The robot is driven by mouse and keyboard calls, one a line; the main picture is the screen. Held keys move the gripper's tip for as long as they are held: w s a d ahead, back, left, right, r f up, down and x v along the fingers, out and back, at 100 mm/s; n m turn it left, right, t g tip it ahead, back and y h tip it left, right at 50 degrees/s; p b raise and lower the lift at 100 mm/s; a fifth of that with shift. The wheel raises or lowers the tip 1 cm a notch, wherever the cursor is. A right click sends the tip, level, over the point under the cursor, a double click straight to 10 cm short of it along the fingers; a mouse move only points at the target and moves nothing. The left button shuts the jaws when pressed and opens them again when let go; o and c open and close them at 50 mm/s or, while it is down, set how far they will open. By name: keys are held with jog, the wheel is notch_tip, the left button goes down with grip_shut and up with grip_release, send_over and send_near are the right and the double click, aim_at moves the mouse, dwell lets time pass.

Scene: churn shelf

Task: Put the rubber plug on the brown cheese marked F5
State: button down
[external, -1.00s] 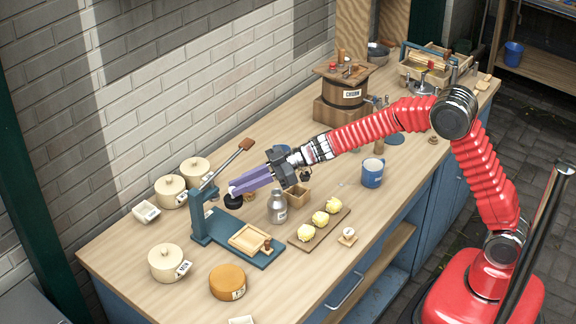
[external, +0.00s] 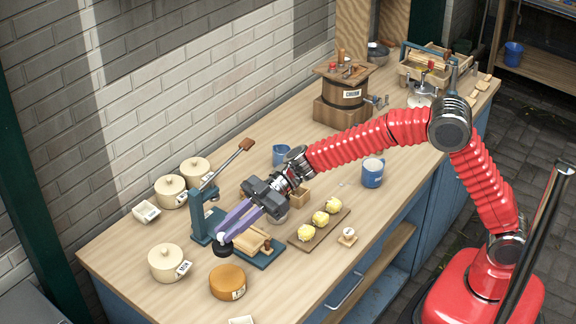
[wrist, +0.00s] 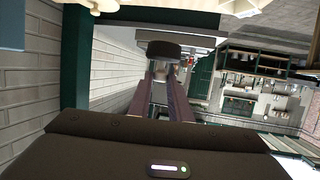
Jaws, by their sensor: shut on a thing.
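My gripper (external: 222,239) has purple fingers and is shut on the rubber plug (external: 222,250), a small black disc at the fingertips. The plug also shows in the wrist view (wrist: 163,49), at the end of the fingers (wrist: 160,85). In the external view it is held in the air, in front of the blue press. The brown cheese (external: 227,282) is a round orange-brown wheel with a small white label on its front right side, too small to read. It sits on the bench, below the plug in the picture, and the two are apart.
A blue press (external: 203,215) with a raised lever stands just behind the fingers. A lidded cream crock (external: 166,263) is left of the cheese, with two more behind. A board of butter pats (external: 305,236) lies to the right. Bare bench is in front of the crock.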

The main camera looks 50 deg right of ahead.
notch_tip(320, 180, down, 6)
dwell(0.4)
jog(key=shift+f, duration=0.15)
jog(key=shift+f, duration=1.85)
jog(key=c, duration=1.6)
grip_release()
jog(key=shift+c, duration=0.2)
jog(key=shift+d+r, duration=0.25)
jog(key=shift+d, duration=0.25)
jog(key=v, duration=1.1)
